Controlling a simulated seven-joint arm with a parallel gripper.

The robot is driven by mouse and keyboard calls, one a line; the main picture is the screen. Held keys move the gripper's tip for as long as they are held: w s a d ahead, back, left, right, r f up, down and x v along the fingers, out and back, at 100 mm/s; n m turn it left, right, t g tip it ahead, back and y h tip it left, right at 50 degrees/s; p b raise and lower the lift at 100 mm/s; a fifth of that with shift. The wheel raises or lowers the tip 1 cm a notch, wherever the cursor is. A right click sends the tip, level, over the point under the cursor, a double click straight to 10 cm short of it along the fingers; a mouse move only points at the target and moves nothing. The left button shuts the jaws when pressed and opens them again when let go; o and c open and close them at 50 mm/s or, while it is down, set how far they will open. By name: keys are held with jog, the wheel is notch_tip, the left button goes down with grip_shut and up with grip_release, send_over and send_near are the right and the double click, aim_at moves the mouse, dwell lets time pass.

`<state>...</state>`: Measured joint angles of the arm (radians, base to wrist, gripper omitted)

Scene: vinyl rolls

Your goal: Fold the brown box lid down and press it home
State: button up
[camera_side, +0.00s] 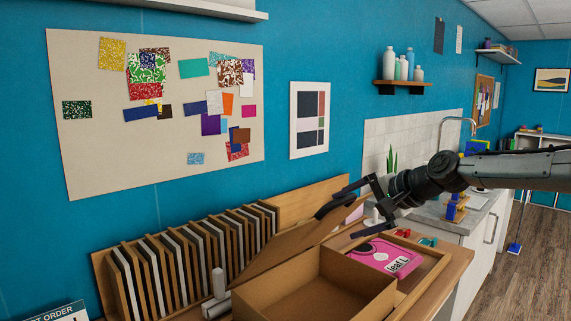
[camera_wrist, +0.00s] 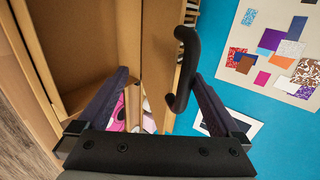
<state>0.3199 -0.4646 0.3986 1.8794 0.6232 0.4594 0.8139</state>
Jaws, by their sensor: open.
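The brown box (camera_side: 318,285) stands open on the wooden bench. Its lid (camera_side: 292,242) is raised and leans back at a slant from the rear edge; in the wrist view the lid (camera_wrist: 150,45) is a brown panel beside the open box interior (camera_wrist: 85,45). A black curved handle (camera_wrist: 190,65) is near the lid's edge, close to the right finger in the wrist view. My gripper (camera_side: 346,214) is open at the lid's raised upper end, fingers spread around that end; the wrist view also shows my gripper (camera_wrist: 155,92). I cannot tell whether either finger touches the lid.
A pink item labelled "Leaf L" (camera_side: 385,257) lies in a wooden tray right of the box. A rack of upright panels (camera_side: 185,255) and a pale cylinder (camera_side: 218,285) stand to the left. Small red and teal items (camera_side: 415,237) lie behind the pink item.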

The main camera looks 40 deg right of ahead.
jog(key=shift+f, duration=0.1)
jog(key=s+f, duration=0.3)
jog(key=f, duration=0.4)
jog(key=s+f, duration=0.4)
jog(key=f, duration=0.3)
jog(key=shift+s+f, duration=0.15)
jog(key=shift+f, duration=0.25)
dwell(2.9)
jog(key=shift+s+r, duration=0.1)
jog(key=v, duration=0.8)
jog(key=shift+s+r, duration=0.25)
jog(key=shift+s, duration=0.1)
dwell(0.5)
